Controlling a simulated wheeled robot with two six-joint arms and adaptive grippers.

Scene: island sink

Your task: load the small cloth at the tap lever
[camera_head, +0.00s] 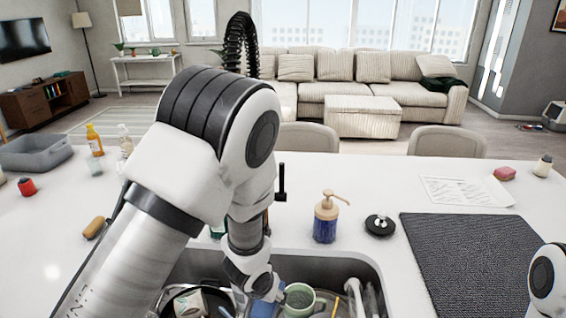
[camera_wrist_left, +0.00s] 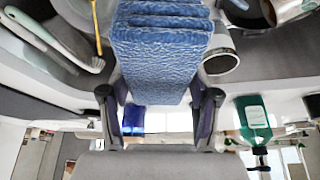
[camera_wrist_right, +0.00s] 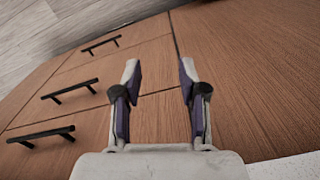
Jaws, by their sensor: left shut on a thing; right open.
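The small cloth is a folded blue cloth (camera_wrist_left: 160,50), held between the fingers of my left gripper (camera_wrist_left: 158,98). In the head view a bit of the blue cloth (camera_head: 265,308) shows low in the sink (camera_head: 335,262), beside a green mug (camera_head: 299,298). My left gripper is mostly hidden there by its arm. The black tap lever (camera_head: 281,183) stands behind the sink. The tap's black spring hose (camera_head: 240,40) rises above my arm, which hides the rest. My right gripper (camera_wrist_right: 159,85) is open and empty before wooden cabinet fronts.
A soap dispenser (camera_head: 326,220) and a black sink stopper (camera_head: 380,225) stand behind the sink. A dark mat (camera_head: 470,260) lies at right. A pan (camera_head: 185,300) and brushes (camera_head: 357,295) are in the sink. A grey basin (camera_head: 35,153) is at far left.

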